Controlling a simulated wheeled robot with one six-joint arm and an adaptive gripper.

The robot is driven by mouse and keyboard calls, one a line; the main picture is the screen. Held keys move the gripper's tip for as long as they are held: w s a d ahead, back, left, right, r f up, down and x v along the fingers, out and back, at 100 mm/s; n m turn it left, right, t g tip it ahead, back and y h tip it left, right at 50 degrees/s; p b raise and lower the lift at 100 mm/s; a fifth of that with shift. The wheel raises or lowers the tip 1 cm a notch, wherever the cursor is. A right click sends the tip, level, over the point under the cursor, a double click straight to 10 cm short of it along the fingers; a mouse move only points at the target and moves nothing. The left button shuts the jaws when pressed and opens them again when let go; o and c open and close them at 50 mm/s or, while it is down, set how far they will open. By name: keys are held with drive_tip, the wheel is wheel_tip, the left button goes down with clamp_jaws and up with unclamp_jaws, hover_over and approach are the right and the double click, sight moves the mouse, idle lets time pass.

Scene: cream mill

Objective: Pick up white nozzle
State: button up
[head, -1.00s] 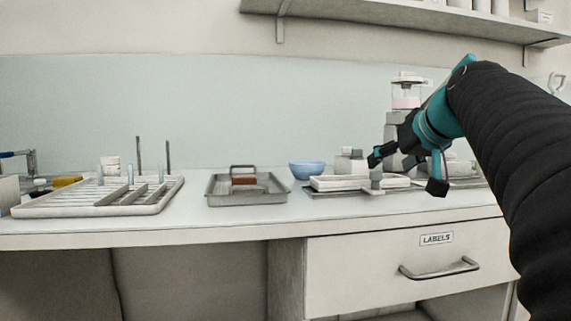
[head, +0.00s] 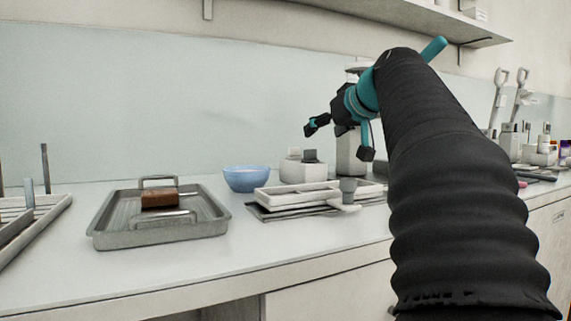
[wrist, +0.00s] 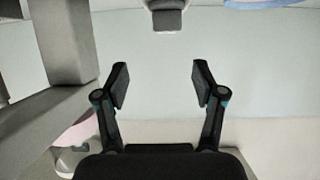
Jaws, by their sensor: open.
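I cannot clearly pick out a white nozzle. A small white piece with a grey upright knob (head: 347,195) is at the right front edge of a stack of white trays (head: 290,197), and I cannot tell if it is the nozzle. My gripper (head: 341,139) is open and empty, raised above the counter behind the tray stack. In the wrist view its two fingers (wrist: 160,80) are spread with nothing between them. A white block with a grey top (head: 303,170) stands behind the trays; a similar grey-and-white thing (wrist: 168,16) shows at the wrist view's top edge.
A metal tray (head: 110,232) holding a brown block (head: 160,198) and a blue bowl (head: 246,179) stand to the left. A rack (head: 45,215) is at far left. A shelf (head: 400,22) hangs above. Bare counter (head: 270,245) lies in front of the trays.

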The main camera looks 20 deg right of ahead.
approach(295, 151)
drive_tip(key=x, duration=0.3)
drive_tip(key=shift+w+a+r, duration=0.1)
drive_tip(key=shift+w+r, duration=0.1)
drive_tip(key=shift+w, duration=0.1)
drive_tip(key=shift+x, duration=3)
drive_tip(key=shift+s+f, duration=0.15)
drive_tip(key=shift+f, duration=0.05)
drive_tip(key=c, duration=1.1)
